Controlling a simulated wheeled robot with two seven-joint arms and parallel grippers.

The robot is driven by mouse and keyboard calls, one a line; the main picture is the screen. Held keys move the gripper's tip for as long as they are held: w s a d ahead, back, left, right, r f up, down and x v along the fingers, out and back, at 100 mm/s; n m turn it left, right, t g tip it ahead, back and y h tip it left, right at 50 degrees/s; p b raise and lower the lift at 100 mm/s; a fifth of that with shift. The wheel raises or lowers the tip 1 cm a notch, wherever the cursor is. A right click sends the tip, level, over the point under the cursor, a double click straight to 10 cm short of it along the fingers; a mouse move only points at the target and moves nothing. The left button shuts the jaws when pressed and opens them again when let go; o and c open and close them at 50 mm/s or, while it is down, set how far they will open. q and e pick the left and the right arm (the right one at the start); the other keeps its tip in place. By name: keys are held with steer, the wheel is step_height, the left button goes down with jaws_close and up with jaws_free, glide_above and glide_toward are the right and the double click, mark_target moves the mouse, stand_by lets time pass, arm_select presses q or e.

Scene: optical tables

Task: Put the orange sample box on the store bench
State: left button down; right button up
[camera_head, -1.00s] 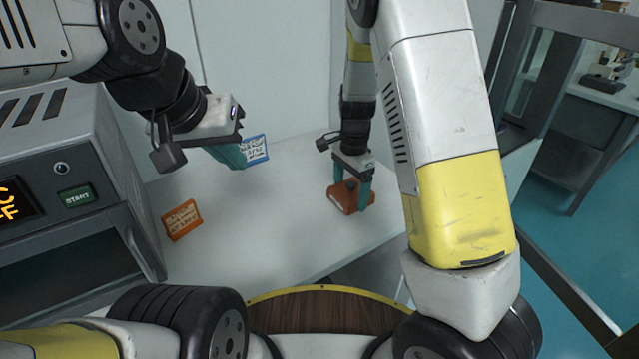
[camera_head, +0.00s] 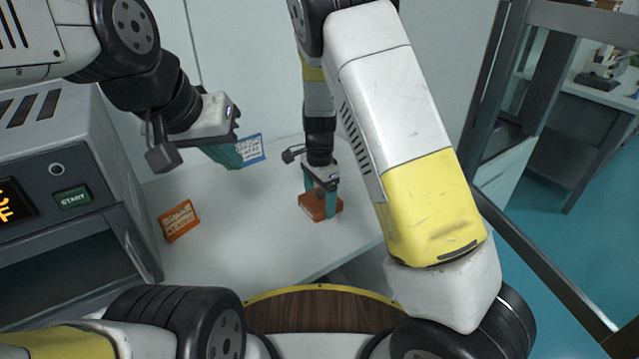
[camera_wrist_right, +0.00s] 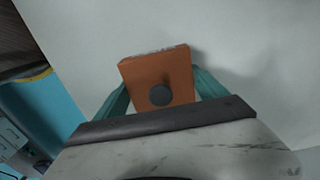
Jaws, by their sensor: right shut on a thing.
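The orange sample box (camera_head: 314,207) is at the white bench (camera_head: 255,245), toward its right part. My right gripper (camera_head: 320,200) comes down from above and is shut on the box. In the right wrist view the box (camera_wrist_right: 158,78) sits between the teal fingers, its dark round knob (camera_wrist_right: 160,95) facing the camera. I cannot tell whether the box touches the bench top. My left gripper (camera_head: 222,155) hangs above the back left of the bench, by the blue sign; its jaw gap cannot be made out.
An orange-framed sign (camera_head: 179,221) stands at the bench's left, and a blue-framed sign (camera_head: 250,150) at the back. A grey machine with a START button (camera_head: 72,197) stands at the left. A dark frame (camera_head: 520,240) edges the right. The middle of the bench is clear.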

steer(key=shift+f, duration=0.15)
steer(key=o, duration=1.7)
step_height(320, 180, up, 12)
steer(key=shift+r, duration=0.15)
steer(key=shift+s+d+r+n+t+y, duration=0.35)
steer(key=shift+s+d+r+n+t, duration=0.7)
steer(key=shift+s+d+r+n, duration=1.95)
steer(key=shift+s+d+r+n+t+y, duration=0.4)
steer(key=shift+s+d+r+n+t, duration=1.1)
steer(key=shift+s, duration=2.95)
steer(key=shift+s+d+r+n+t+y, duration=0.45)
steer(key=shift+s+d+r+n, duration=0.95)
steer(key=shift+s+d+r, duration=1.7)
